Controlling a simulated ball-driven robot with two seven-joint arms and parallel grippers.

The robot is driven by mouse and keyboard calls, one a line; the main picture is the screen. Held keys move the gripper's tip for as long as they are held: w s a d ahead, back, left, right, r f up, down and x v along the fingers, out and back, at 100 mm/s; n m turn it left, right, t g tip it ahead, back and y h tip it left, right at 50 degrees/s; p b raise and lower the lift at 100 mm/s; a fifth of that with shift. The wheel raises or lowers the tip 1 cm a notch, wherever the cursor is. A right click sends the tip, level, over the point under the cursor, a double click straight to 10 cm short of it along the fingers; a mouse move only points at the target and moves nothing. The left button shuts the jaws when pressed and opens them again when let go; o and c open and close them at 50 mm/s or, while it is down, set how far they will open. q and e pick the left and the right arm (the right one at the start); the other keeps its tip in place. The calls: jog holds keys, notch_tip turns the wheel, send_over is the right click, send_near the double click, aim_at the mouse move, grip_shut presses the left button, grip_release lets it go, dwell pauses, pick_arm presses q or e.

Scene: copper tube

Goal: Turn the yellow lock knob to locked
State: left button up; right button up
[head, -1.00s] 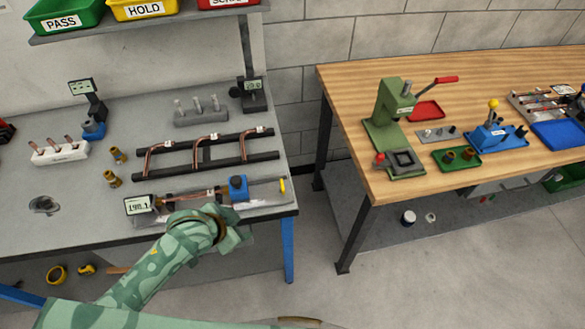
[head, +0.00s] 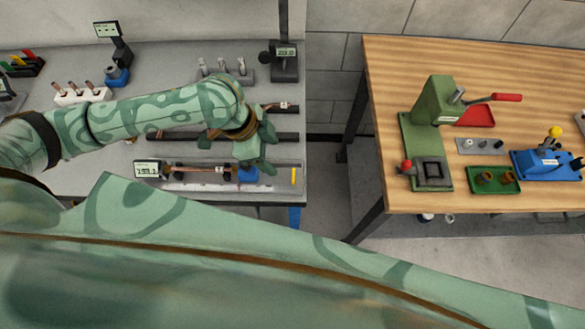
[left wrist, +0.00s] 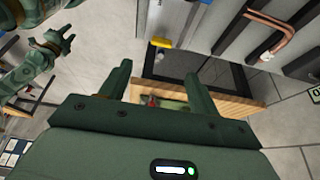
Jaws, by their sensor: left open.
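The yellow lock knob (head: 293,175) is a small upright-looking bar at the right end of the grey measuring fixture (head: 277,184). It also shows in the left wrist view (left wrist: 161,42), beyond my fingers. A blue slide block (head: 246,174) sits left of the knob, and a copper tube (head: 205,169) lies in the fixture. My left gripper (head: 270,152) is open and empty, above and left of the knob, apart from it; its fingers show in the left wrist view (left wrist: 156,80). My right gripper (left wrist: 66,40) shows small at the upper left there; its jaws are unclear.
A black tube rack (head: 285,137) stands behind the fixture, partly hidden by my left arm. A digital display (head: 147,169) is at the fixture's left end. A gap separates this bench from the wooden table (head: 390,75), which holds a green press (head: 436,98).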

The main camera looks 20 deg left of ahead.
aim_at(293, 174)
pick_arm(q)
jog(key=b+x, duration=0.2)
jog(key=x, duration=0.9)
jog(key=shift+w+f, duration=0.2)
jog(key=shift+w+d+f, duration=0.1)
jog(key=shift+d+f, duration=0.1)
jog(key=shift+f, duration=0.2)
jog(key=c, duration=1)
